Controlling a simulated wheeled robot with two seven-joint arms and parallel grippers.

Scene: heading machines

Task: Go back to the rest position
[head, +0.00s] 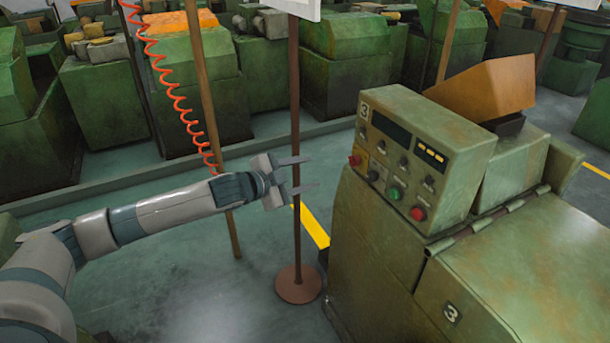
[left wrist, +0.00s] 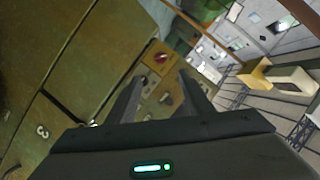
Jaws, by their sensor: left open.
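My left arm reaches in from the left in the head view. My left gripper (head: 303,174) is open and empty, its two fingers apart in the air. It is to the left of the control box on the green machine (head: 375,255) marked 3 and does not appear to touch it. In the left wrist view my left gripper's fingers (left wrist: 160,95) point toward the machine's panel, with the red knob (left wrist: 161,57) seen between and beyond them. My right gripper is in neither view.
The control panel (head: 427,155) carries green and red buttons and several knobs. A brown post on a round base (head: 298,284) stands close behind my left gripper. Green machines line the back.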

